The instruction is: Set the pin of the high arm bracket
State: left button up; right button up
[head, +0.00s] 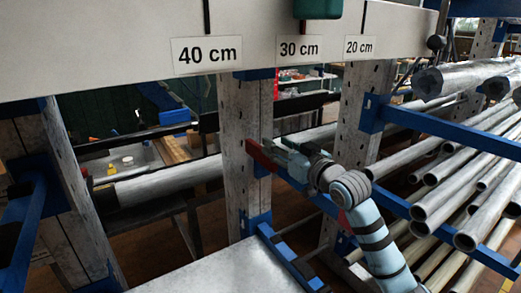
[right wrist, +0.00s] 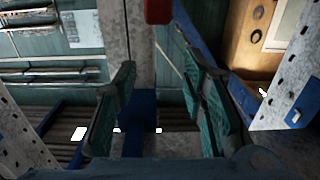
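A grey perforated post (head: 240,120) stands in the middle of the head view, with a red part (head: 262,157) at its front right edge. A red block also shows at the top of the right wrist view (right wrist: 158,11). I cannot tell whether the red part is the pin. Blue brackets sit on the post, one high up (head: 254,74) and one low down (head: 256,222). My right gripper (head: 283,153) is close to the red part; contact cannot be told. In the right wrist view its two fingers (right wrist: 157,75) are spread with nothing gripped between them. My left gripper is out of view.
A white beam with labels 40 cm (head: 207,53), 30 cm (head: 299,47) and 20 cm (head: 359,46) crosses the top. Several metal pipes (head: 465,195) lie on blue arms (head: 450,128) at the right. Another post (head: 362,110) stands behind my right gripper.

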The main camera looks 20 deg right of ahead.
notch_tip(320, 180, down, 4)
jog(key=s, duration=0.2)
jog(key=w, duration=0.9)
jog(key=shift+w+a+f, duration=0.1)
jog(key=shift+a+f, duration=0.3)
jog(key=shift+r, duration=0.2)
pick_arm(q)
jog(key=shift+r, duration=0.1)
pick_arm(e)
grip_shut()
